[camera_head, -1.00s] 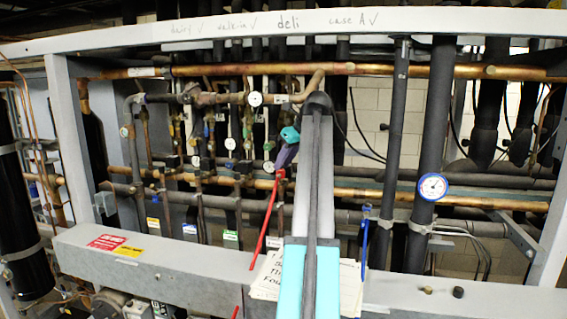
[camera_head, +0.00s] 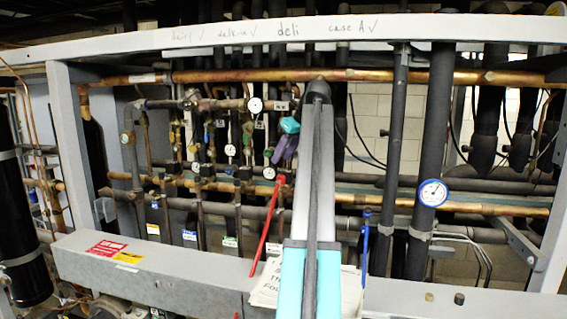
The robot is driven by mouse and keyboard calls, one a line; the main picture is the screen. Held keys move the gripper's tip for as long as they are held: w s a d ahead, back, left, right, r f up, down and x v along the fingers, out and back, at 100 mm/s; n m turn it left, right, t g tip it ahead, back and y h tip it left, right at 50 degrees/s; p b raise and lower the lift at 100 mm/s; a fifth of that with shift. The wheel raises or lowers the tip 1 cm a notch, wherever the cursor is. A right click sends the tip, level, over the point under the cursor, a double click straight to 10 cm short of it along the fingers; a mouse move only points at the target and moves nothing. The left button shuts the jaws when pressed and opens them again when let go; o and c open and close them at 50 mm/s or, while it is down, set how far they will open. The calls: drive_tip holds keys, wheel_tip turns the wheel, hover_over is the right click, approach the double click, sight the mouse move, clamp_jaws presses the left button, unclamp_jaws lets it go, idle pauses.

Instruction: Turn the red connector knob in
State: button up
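My arm rises through the middle of the view, with teal and purple wrist parts at its top left. My gripper (camera_head: 270,155) seems to be at the end of the purple part, in front of the pipes and valves. It is too small and dark to tell whether its fingers are open. No red connector knob can be made out with certainty. A long thin red piece (camera_head: 267,228) with a wider red top hangs just left of my arm, below the gripper. My arm hides part of the rack behind it.
A grey beam (camera_head: 165,272) crosses the front, with papers (camera_head: 264,286) on it. A white-faced gauge (camera_head: 255,105) and a blue-rimmed gauge (camera_head: 432,193) sit among the pipes. A blue strip (camera_head: 365,235) hangs right of my arm. Dark vertical pipes (camera_head: 393,160) stand to the right.

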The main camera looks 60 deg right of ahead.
drive_tip(key=shift+r, duration=0.55)
drive_tip(key=shift+c, duration=0.4)
drive_tip(key=m+h, duration=0.1)
drive_tip(key=m, duration=0.1)
approach(284, 177)
wheel_tip(284, 177, up, 3)
drive_tip(key=shift+w+r, duration=0.1)
drive_tip(key=shift+w, duration=0.25)
drive_tip(key=shift+w, duration=0.1)
drive_tip(key=shift+n, duration=0.3)
drive_tip(key=x, duration=0.9)
drive_tip(key=shift+d, duration=0.1)
drive_tip(key=shift+n+y, duration=0.5)
drive_tip(key=shift+n, duration=0.2)
